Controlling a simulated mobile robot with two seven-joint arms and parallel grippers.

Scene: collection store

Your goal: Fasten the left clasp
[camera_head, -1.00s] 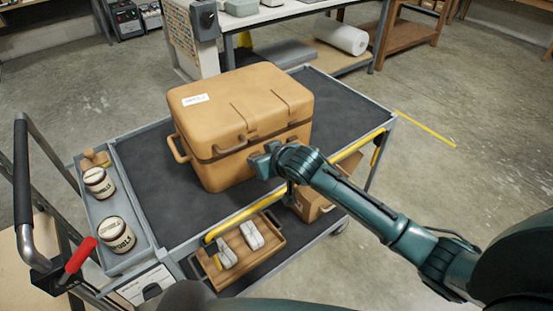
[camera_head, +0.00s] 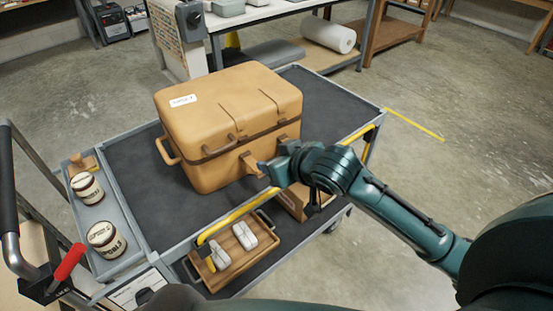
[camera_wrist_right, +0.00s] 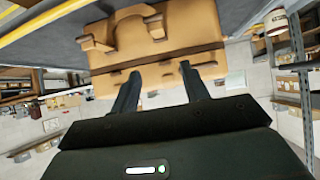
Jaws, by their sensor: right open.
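A tan case (camera_head: 205,115) with a white label stands on the cart's dark top, its lid down. A dark brown band (camera_head: 225,146) runs along its front under the lid, with clasp parts on it; whether the left clasp is fastened I cannot tell. My right gripper (camera_head: 268,170) is at the case's front, just right of a tan front fitting (camera_head: 249,161). In the right wrist view the open, empty fingers (camera_wrist_right: 160,82) point at the case front (camera_wrist_right: 185,27), which appears upside down with a handle-like fitting (camera_wrist_right: 130,36). My left gripper is not in view.
The cart (camera_head: 130,190) has a side tray with two labelled jars (camera_head: 87,188) (camera_head: 106,239). A wooden tray (camera_head: 215,265) with pale grey pieces and a brown box (camera_head: 292,203) are on the lower shelf. The cart top is clear right of the case.

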